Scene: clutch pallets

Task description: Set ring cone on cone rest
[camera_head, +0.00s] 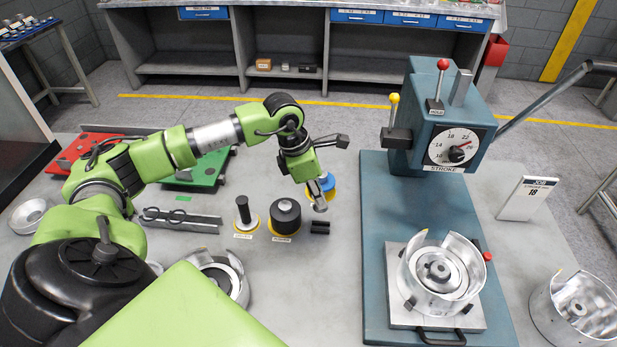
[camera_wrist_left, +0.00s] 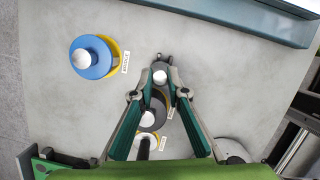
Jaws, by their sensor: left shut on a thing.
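My left gripper (camera_head: 319,204) points down just right of the black cylinder in the head view. In the left wrist view its fingers (camera_wrist_left: 160,70) close around a small silver, round-ended piece (camera_wrist_left: 160,76), apparently the ring cone. The fingers hide much of its shape. Yellow-based stands hold a black cylinder (camera_head: 285,216), a slim dark post (camera_head: 243,211) and a blue ring piece (camera_head: 327,182). My right gripper is not in view.
The blue press (camera_head: 432,130) stands at right; a silver cup-like part (camera_head: 440,277) sits on its plate. Another silver part (camera_head: 578,308) and a job card (camera_head: 527,198) are farther right. Red (camera_head: 88,150) and green (camera_head: 203,172) pallets lie at left. Bare tabletop separates the stands from the press.

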